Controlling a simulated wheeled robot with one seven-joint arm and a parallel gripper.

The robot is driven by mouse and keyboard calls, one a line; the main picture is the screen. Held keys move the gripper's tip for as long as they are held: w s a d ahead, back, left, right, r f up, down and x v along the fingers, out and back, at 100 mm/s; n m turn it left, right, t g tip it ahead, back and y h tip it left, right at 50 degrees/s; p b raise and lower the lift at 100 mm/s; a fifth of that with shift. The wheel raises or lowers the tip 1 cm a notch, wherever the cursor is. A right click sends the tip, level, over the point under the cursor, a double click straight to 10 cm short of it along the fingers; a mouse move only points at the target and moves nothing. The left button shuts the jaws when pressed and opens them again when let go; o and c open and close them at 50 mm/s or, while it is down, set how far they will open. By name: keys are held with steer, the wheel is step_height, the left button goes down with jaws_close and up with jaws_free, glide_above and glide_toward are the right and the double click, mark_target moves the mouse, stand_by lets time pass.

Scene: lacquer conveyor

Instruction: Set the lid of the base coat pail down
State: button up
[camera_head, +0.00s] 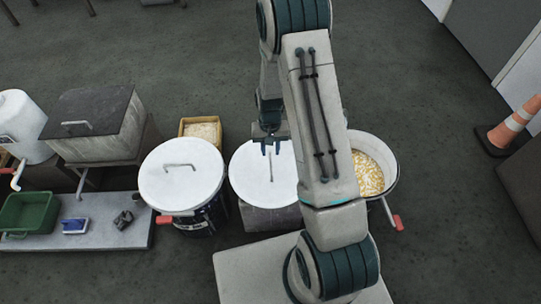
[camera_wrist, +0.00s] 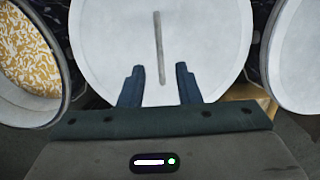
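A white round lid (camera_head: 252,178) with a thin bar handle (camera_head: 271,166) lies flat on a grey block (camera_head: 272,220), between the two pails. My gripper (camera_head: 270,147) is over the far part of this lid, empty. In the wrist view its two fingers (camera_wrist: 159,72) stand wide apart, with the near end of the handle (camera_wrist: 158,40) showing between them and not touching either. The lid (camera_wrist: 205,40) fills the middle of that view. An open pail (camera_head: 394,178) of yellow and white chips stands to the right, partly hidden by my arm. I cannot read any pail label.
A dark pail (camera_head: 203,218) with a white lid (camera_head: 165,188) stands close on the left. A wooden box (camera_head: 184,127) is behind. A platform (camera_head: 118,236) at far left holds a green tray (camera_head: 28,215). A traffic cone (camera_head: 515,125) stands far right.

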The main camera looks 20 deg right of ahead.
step_height(320, 180, up, 4)
step_height(320, 180, up, 16)
steer(key=n+t, duration=0.1)
glide_above(270, 160)
steer(key=s, duration=0.6)
steer(key=s+r, duration=0.4)
steer(key=s, duration=0.2)
steer(key=s+r+n+t, duration=0.1)
steer(key=s+r, duration=0.4)
steer(key=s, duration=0.2)
steer(key=shift+s+a+t+p, duration=0.15)
steer(key=shift+a+t+p, duration=0.15)
steer(key=shift+a+p, duration=0.1)
